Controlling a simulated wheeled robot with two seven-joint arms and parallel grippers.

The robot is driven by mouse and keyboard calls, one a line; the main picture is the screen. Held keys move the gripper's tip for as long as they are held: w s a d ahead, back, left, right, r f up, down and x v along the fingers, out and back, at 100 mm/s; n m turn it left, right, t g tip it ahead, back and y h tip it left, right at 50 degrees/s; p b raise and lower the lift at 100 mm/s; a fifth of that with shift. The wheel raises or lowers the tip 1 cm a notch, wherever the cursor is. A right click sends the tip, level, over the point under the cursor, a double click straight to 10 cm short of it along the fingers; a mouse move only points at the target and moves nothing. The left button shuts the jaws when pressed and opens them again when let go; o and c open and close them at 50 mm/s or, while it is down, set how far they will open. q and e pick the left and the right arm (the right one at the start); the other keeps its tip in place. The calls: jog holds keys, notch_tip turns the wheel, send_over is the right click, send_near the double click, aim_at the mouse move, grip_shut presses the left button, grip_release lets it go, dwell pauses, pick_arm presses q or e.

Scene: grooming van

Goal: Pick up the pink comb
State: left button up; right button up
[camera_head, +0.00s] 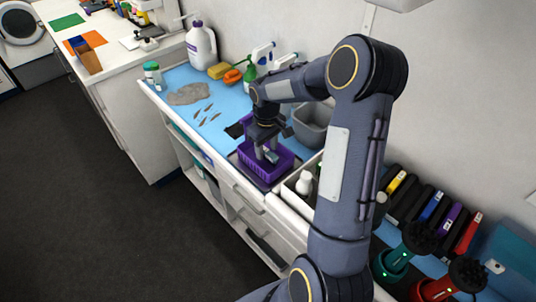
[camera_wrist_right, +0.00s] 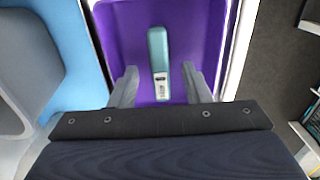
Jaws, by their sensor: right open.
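I see no pink comb in either view. My right gripper (camera_head: 266,153) points down into a purple basket (camera_head: 286,167) on the counter. In the right wrist view the open gripper (camera_wrist_right: 162,88) has its two grey fingers apart over the purple basket (camera_wrist_right: 209,37). A slim teal-and-grey item (camera_wrist_right: 158,55) lies on the basket floor, its near end between the fingers. I cannot tell that the fingers touch it. My arm and gripper hide part of the basket in the head view. My left gripper is not in view.
A grey bin (camera_head: 312,124) stands behind the basket, and a white bin with bottles (camera_head: 303,184) is to its right. A grey cloth (camera_head: 189,94) lies on the blue mat (camera_head: 182,76). A white jug (camera_head: 200,46) and spray bottles stand along the wall.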

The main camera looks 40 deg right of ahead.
jog(key=shift+f, duration=0.9)
jog(key=shift+c, duration=0.3)
grip_shut()
